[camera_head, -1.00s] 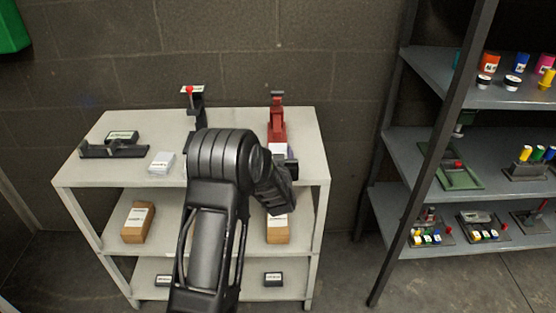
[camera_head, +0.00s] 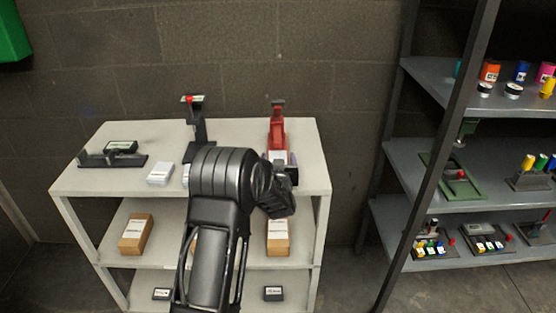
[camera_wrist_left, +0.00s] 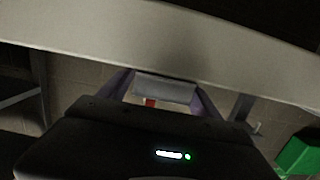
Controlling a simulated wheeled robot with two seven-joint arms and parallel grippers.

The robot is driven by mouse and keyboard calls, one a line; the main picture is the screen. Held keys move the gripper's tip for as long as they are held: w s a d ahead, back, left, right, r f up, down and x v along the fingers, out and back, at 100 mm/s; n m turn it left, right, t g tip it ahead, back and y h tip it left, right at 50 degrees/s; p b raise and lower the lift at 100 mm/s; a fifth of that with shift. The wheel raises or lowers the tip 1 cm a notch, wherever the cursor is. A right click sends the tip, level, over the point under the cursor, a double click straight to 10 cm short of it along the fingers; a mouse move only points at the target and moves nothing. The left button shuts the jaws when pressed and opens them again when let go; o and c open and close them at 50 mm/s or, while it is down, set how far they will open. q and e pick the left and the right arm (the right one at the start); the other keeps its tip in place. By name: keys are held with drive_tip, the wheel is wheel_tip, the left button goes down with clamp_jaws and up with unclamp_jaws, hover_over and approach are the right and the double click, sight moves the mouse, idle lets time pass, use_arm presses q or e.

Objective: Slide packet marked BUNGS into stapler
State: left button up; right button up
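My left gripper (camera_head: 280,174) is over the front right of the white table, its fingertips partly hidden by my wrist. In the left wrist view, its fingers (camera_wrist_left: 163,92) stand on either side of a pale packet (camera_wrist_left: 165,88) and appear closed on it. In the head view a bit of this pale packet (camera_head: 277,157) shows at the fingertips, just in front of the upright red stapler (camera_head: 277,128). I cannot read its marking or tell whether it touches the stapler. A red part (camera_wrist_left: 150,102) shows beyond the packet. My right gripper is not in view.
The white table (camera_head: 90,182) also holds a black stand with a red knob (camera_head: 196,122), a white packet (camera_head: 160,173) and a black tool (camera_head: 112,158). Boxes (camera_head: 136,233) sit on the shelf below. A dark rack (camera_head: 430,200) stands at right.

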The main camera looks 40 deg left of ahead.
use_arm(q)
drive_tip(key=shift+o, duration=0.6)
drive_tip(key=shift+s+d, duration=0.4)
drive_tip(key=shift+s, duration=0.05)
drive_tip(key=b+v, duration=0.1)
drive_tip(key=v, duration=0.5)
drive_tip(key=shift+s+d+r, duration=0.15)
drive_tip(key=shift+s, duration=0.15)
